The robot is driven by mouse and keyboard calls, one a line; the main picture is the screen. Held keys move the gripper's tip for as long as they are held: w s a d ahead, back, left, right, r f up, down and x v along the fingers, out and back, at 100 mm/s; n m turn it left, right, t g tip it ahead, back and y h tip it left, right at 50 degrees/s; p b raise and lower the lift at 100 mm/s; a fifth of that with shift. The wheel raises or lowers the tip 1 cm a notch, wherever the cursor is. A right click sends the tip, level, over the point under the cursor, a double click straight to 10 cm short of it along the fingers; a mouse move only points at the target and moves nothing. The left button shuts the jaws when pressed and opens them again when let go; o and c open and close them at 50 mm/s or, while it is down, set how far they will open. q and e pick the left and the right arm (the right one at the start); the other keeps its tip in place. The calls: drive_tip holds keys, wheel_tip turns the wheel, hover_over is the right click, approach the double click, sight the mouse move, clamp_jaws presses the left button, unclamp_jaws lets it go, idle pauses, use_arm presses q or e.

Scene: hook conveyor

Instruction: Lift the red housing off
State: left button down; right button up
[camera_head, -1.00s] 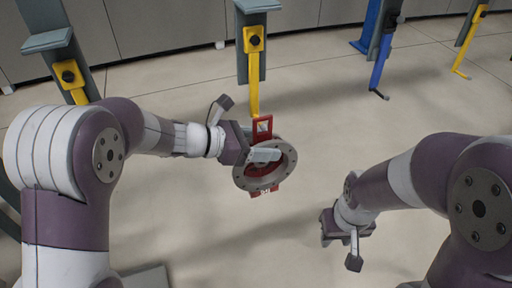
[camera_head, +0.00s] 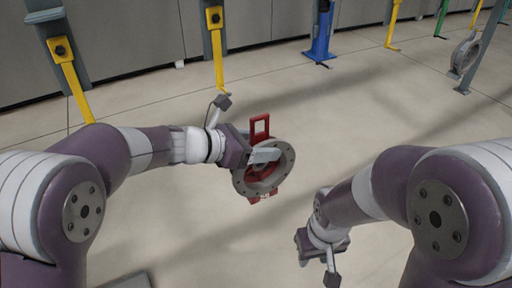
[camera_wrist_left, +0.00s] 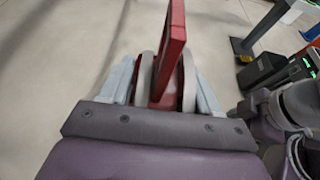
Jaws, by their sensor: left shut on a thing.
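The red housing (camera_head: 262,181) has a grey round flange with bolt holes and a red square loop at its top. My left gripper (camera_head: 264,156) is shut on it at the flange and holds it in the air, apart from any hook. In the left wrist view the red loop (camera_wrist_left: 174,45) stands up between the grey fingers of my left gripper (camera_wrist_left: 165,82). My right gripper (camera_head: 322,248) hangs low at the right with nothing seen in it; its fingers are too hidden to tell their state.
A yellow hook (camera_head: 218,62) hangs empty behind the housing, with another yellow hook (camera_head: 72,78) at the left. A blue hook stand (camera_head: 320,38) is further back. A grey ring part (camera_head: 465,55) hangs at the far right. The floor around the housing is clear.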

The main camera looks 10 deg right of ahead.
use_arm(q)
drive_tip(key=shift+s+d+b, duration=0.2)
drive_tip(key=shift+s+b, duration=0.1)
drive_tip(key=shift+s, duration=0.05)
drive_tip(key=s+d+b, duration=0.4)
drive_tip(key=s+b, duration=0.1)
drive_tip(key=s, duration=0.6)
drive_tip(key=shift+s+r, duration=0.2)
drive_tip(key=shift+s, duration=0.2)
drive_tip(key=shift+w+f, duration=0.1)
idle(0.5)
